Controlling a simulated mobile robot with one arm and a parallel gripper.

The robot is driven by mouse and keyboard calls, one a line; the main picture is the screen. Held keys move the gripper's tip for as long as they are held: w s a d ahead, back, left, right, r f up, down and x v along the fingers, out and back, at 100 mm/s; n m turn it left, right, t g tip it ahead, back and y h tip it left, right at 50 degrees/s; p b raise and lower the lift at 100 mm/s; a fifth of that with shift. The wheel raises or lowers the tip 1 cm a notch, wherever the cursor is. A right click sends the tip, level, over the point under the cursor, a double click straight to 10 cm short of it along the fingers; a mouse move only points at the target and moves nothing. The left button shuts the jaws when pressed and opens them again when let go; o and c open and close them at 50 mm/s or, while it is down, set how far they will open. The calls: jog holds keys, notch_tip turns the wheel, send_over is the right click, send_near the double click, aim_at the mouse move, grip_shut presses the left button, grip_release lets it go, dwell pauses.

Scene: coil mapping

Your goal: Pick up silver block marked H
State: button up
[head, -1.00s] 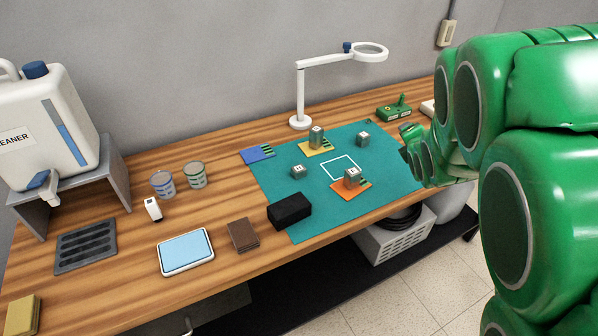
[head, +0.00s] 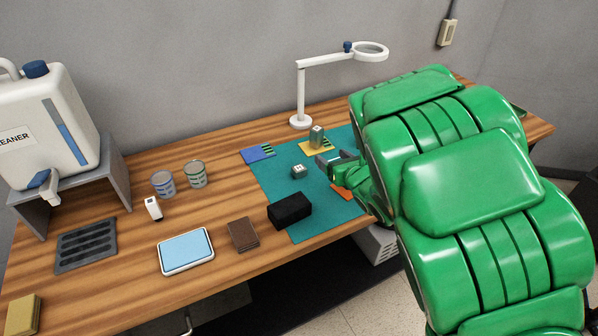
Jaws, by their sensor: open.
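Small silver blocks stand on the teal mat (head: 275,187). One silver block (head: 317,136) stands on the yellow card (head: 312,148), and another silver block (head: 299,171) sits directly on the mat. Their top marks are too small to read, so I cannot tell which is H. My gripper (head: 333,160) is open over the mat, to the right of the mat block and near the yellow card's front right. My green arm hides the mat's right side, including the other two blocks seen earlier. Only a sliver of the orange card (head: 342,193) shows.
A black box (head: 289,211) stands at the mat's front edge. A blue card (head: 258,154) lies at its back left corner, with a white magnifier lamp (head: 300,120) behind. Two cups (head: 195,174), a blue-topped tray (head: 186,251) and a brown stack (head: 243,235) stand further left.

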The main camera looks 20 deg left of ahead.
jog(key=n+g, duration=0.2)
send_near(300, 169)
jog(key=shift+v, duration=0.85)
jog(key=shift+w+a+f, duration=0.2)
jog(key=shift+w+f, duration=0.2)
jog(key=shift+w, duration=0.1)
jog(key=shift+w+a+f, duration=0.2)
jog(key=shift+w+a, duration=0.1)
jog(key=shift+a, duration=0.05)
jog(key=shift+a, duration=0.3)
jog(key=shift+x, duration=4.6)
jog(key=c, duration=1.1)
jog(key=shift+r, duration=0.1)
